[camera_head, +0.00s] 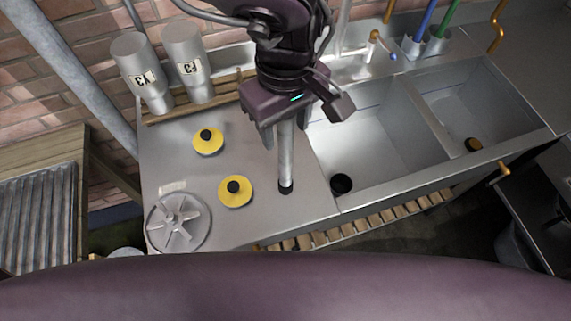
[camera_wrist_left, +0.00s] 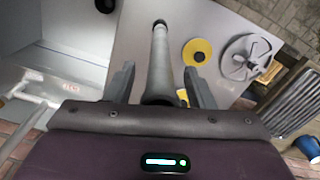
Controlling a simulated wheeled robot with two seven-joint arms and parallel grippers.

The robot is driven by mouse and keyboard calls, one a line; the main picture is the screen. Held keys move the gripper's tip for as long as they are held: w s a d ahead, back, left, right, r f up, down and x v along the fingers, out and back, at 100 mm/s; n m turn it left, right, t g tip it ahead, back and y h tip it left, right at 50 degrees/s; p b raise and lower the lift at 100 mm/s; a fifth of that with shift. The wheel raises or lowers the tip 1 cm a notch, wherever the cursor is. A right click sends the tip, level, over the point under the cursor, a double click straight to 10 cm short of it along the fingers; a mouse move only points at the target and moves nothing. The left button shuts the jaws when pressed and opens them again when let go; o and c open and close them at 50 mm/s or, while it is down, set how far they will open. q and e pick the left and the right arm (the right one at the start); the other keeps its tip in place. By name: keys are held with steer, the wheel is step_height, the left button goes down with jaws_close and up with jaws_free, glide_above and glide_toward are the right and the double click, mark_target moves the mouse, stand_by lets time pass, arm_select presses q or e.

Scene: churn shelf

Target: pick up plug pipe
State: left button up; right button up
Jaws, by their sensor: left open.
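The plug pipe (camera_head: 286,158) is a grey, upright tube with a black lower end, at the right part of the steel counter left of the sink. It also shows in the left wrist view (camera_wrist_left: 158,62), running away from the gripper. My left gripper (camera_head: 285,128) is above the counter with its fingers pointing down, one on each side of the pipe's upper part. In the left wrist view the fingers (camera_wrist_left: 160,85) are spread, with gaps beside the pipe. The pipe's top is hidden by the gripper in the head view. My right gripper is not in view.
Two yellow discs with black knobs (camera_head: 235,191) (camera_head: 208,140) and a round metal part with vanes (camera_head: 178,222) lie on the counter's left. Two labelled metal cylinders (camera_head: 190,62) (camera_head: 141,72) stand behind. A two-basin sink (camera_head: 375,125) is to the right.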

arm_select(q)
jaws_close()
stand_by(0.3)
steer(key=shift+r, duration=0.1)
